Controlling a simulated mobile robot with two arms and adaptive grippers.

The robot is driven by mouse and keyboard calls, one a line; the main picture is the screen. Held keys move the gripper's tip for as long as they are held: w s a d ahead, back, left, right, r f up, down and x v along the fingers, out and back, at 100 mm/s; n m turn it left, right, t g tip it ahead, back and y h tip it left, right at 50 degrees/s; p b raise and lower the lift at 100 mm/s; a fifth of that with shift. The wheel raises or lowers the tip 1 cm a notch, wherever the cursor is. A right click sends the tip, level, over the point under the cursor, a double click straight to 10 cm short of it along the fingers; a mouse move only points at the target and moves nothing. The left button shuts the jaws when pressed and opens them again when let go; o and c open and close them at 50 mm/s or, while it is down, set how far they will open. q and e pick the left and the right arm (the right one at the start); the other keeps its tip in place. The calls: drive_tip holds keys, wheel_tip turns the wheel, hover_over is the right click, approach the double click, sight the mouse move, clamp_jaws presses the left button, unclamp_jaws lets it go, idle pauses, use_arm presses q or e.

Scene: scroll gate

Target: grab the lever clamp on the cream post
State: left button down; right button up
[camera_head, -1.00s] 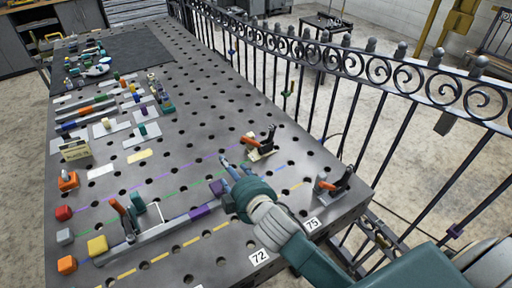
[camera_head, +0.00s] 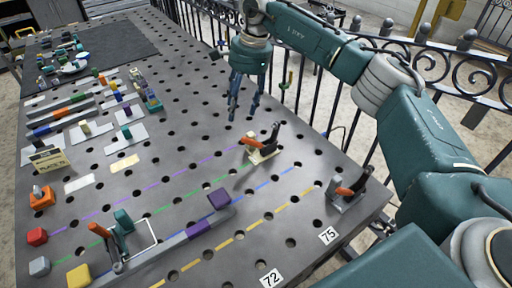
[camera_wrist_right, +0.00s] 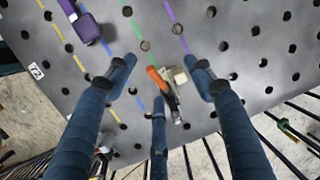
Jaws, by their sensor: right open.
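The lever clamp (camera_head: 270,138) with an orange and black handle sits on a cream post (camera_head: 259,155) near the right side of the perforated table. In the right wrist view the clamp (camera_wrist_right: 170,95) and the cream post (camera_wrist_right: 179,75) lie below and between my spread fingers. My right gripper (camera_head: 243,112) points down, open and empty, above the table and slightly beyond and left of the clamp in the head view. It also shows open in the right wrist view (camera_wrist_right: 162,75), apart from the clamp. My left gripper is not in view.
Another orange-handled clamp (camera_head: 349,190) stands on a grey base near the table's right corner. A third clamp (camera_head: 117,243) stands at the front left by a grey bar with purple blocks (camera_head: 208,205). A dark metal railing (camera_head: 375,150) runs beside the table.

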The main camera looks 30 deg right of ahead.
drive_tip(key=d+h+b, duration=0.2)
drive_tip(key=d, duration=0.4)
drive_tip(key=b, duration=1.1)
approach(267, 149)
drive_tip(key=shift+g, duration=0.4)
drive_tip(key=f, duration=0.3)
drive_tip(key=f+p, duration=0.1)
drive_tip(key=f, duration=0.5)
drive_tip(key=shift+w+a+f, duration=0.1)
drive_tip(key=shift+w+a, duration=0.05)
drive_tip(key=shift+w, duration=0.15)
clamp_jaws()
drive_tip(key=shift+w, duration=0.1)
